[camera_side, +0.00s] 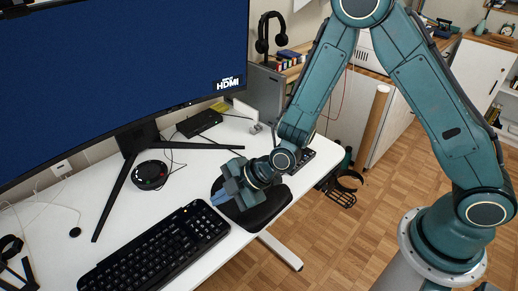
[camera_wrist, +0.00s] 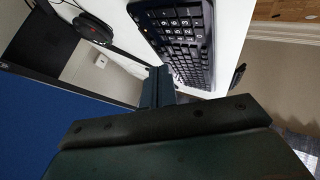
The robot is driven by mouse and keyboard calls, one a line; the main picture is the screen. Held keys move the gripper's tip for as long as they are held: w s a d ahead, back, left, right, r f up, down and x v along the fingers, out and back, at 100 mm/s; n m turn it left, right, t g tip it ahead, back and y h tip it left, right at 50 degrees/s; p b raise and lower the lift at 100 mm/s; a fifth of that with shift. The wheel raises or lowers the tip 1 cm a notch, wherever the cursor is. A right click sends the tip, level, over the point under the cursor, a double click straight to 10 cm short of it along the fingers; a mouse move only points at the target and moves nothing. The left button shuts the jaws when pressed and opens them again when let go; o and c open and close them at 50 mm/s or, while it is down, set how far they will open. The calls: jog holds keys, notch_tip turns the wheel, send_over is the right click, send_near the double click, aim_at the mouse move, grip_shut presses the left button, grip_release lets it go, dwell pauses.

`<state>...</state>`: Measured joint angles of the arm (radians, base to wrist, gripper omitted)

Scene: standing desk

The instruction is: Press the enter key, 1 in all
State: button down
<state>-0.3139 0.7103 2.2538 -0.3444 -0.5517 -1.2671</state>
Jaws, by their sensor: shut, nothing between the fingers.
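The black keyboard (camera_side: 150,256) lies at the front of the white desk in the side view. It also shows in the wrist view (camera_wrist: 190,50), with its number pad towards the top. I cannot single out the enter key in either view. My gripper (camera_side: 218,200) points down near the keyboard's far right end, over the edge of the dark mouse pad. In the wrist view its fingers (camera_wrist: 159,72) are together and empty, and they overlap the keyboard's edge in the picture. I cannot tell the height of the tips above the desk.
A large monitor (camera_side: 100,70) with a blue screen stands behind the keyboard on a splayed black stand. A black mouse pad (camera_side: 265,212) lies under my gripper. A round black device (camera_side: 150,175) and a black box (camera_side: 199,123) sit farther back. The desk's front edge is close.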

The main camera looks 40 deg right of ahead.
aim_at(225, 225)
jog(key=shift+f, duration=3.45)
jog(key=shift+f, duration=0.7)
jog(key=shift+r, duration=0.7)
jog(key=shift+r, duration=0.2)
dwell(0.4)
jog(key=shift+r, duration=2.3)
jog(key=shift+r, duration=0.15)
